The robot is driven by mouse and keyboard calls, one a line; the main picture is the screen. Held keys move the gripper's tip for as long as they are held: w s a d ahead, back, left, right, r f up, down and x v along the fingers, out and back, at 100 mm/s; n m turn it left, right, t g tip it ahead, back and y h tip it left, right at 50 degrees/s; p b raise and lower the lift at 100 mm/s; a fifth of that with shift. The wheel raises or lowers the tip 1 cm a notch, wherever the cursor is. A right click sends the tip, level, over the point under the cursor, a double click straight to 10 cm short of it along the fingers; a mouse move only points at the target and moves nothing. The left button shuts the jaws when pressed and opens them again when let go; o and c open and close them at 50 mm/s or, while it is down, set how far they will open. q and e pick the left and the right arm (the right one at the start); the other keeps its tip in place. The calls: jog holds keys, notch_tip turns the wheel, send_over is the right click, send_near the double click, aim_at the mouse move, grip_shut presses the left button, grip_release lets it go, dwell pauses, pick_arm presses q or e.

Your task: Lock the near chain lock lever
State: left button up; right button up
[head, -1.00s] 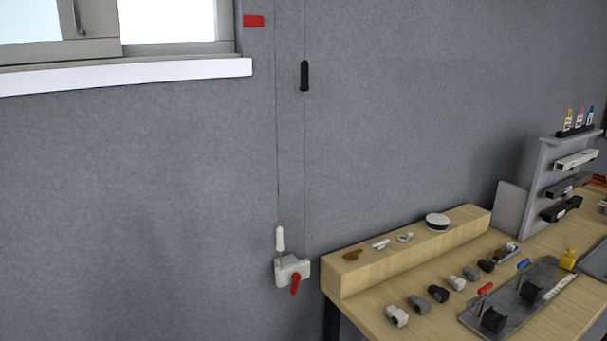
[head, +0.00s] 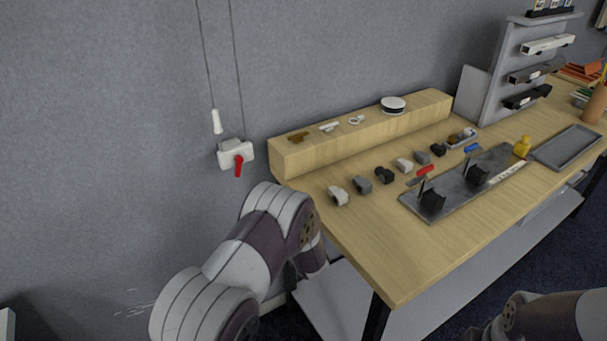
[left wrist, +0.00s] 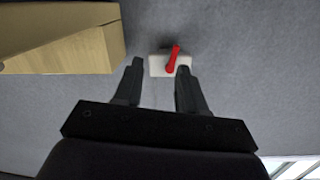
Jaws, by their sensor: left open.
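The near chain lock is a white box (head: 236,154) on the grey wall, left of the table, with a red lever (head: 239,165) hanging down its front. A white pull (head: 217,121) hangs just above the box on a thin chain. In the left wrist view, turned upside down, the box (left wrist: 158,66) and red lever (left wrist: 172,59) show beyond my left gripper (left wrist: 160,68). That gripper is open and empty, its fingertips apart, with the lever lined up near the right-hand finger; contact cannot be told. My right gripper is out of frame.
The wooden table (head: 385,270) stands right of the lock, its raised ledge (head: 345,141) close by. The wall left of the lock is clear.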

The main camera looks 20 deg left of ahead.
aim_at(239, 172)
pick_arm(q)
jog(key=shift+y, duration=0.8)
jog(key=x, duration=0.4)
jog(key=s+a+r+x, duration=0.1)
jog(key=x, duration=0.4)
jog(key=r+p+x, duration=0.1)
jog(key=x, duration=0.3)
jog(key=shift+s+a+r, duration=0.15)
jog(key=shift+s+a, duration=0.05)
jog(key=shift+a, duration=0.1)
jog(key=shift+w, duration=0.15)
grip_shut()
jog(key=shift+w+d+n+b, duration=0.15)
jog(key=shift+n+b, duration=0.55)
jog(key=shift+n, duration=0.1)
jog(key=shift+w+d+n+b, duration=0.1)
jog(key=shift+w+n+b, duration=0.05)
jog(key=shift+n+b, duration=0.6)
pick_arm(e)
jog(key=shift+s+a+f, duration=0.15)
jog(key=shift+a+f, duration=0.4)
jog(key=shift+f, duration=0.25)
